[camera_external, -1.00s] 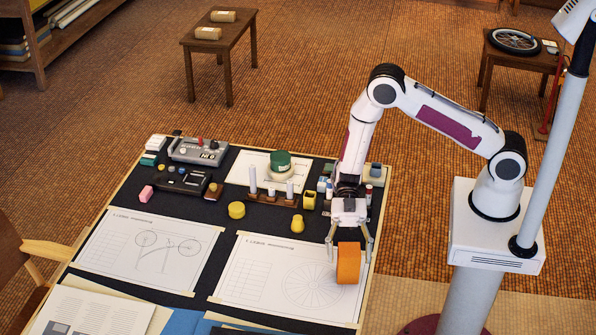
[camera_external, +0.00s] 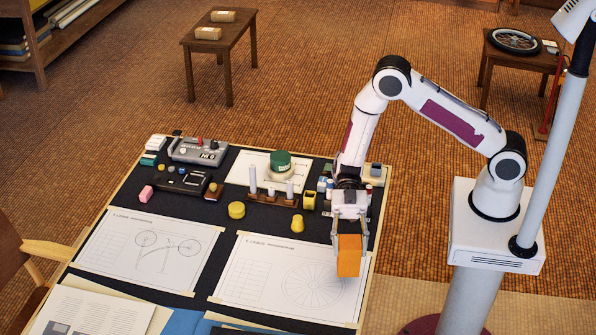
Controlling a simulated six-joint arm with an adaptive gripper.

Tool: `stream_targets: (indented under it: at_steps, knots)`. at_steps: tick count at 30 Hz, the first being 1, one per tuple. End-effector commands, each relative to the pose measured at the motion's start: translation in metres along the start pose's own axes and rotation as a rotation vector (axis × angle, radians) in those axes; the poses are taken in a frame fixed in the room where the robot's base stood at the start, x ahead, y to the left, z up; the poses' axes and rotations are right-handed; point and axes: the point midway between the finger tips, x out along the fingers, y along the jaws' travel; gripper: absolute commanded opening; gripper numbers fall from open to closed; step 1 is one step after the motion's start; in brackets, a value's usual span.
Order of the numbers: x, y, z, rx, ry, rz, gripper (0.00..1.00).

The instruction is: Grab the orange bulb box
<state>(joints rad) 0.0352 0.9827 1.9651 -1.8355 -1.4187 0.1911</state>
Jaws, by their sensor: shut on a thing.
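The orange bulb box (camera_external: 348,256) is at the right side of the drafting board, by the right edge of the sheet with the wheel drawing. My gripper (camera_external: 349,240) points down over it, with its fingers closed on the box's two sides. The box's upper part is partly hidden by the gripper. I cannot tell for sure whether its underside touches the board.
The wheel drawing (camera_external: 312,288) lies left of the box. A yellow knob-like piece (camera_external: 297,224), a yellow disc (camera_external: 236,210) and a wooden rack (camera_external: 273,199) with upright pieces stand behind and left. A small box with a screen (camera_external: 375,171) is at the back right corner.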

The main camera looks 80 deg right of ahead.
Motion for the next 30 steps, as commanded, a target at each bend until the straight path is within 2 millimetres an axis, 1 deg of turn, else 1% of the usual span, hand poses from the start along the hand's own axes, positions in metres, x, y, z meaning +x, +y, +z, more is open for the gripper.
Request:
stream_targets:
  at_steps: [1, 9, 15, 21, 30]
  knots:
    - [-0.001, 0.0, -0.007, -0.002, 0.0, 0.0, 0.2]
    - [-0.008, 0.0, -0.039, -0.003, -0.001, 0.0, 0.2]
    - [-0.012, 0.0, -0.058, -0.002, 0.0, -0.001, 0.2]
    - [-0.013, 0.0, -0.067, -0.001, 0.0, -0.001, 0.2]
    - [-0.014, 0.0, -0.069, 0.0, 0.0, -0.001, 0.2]
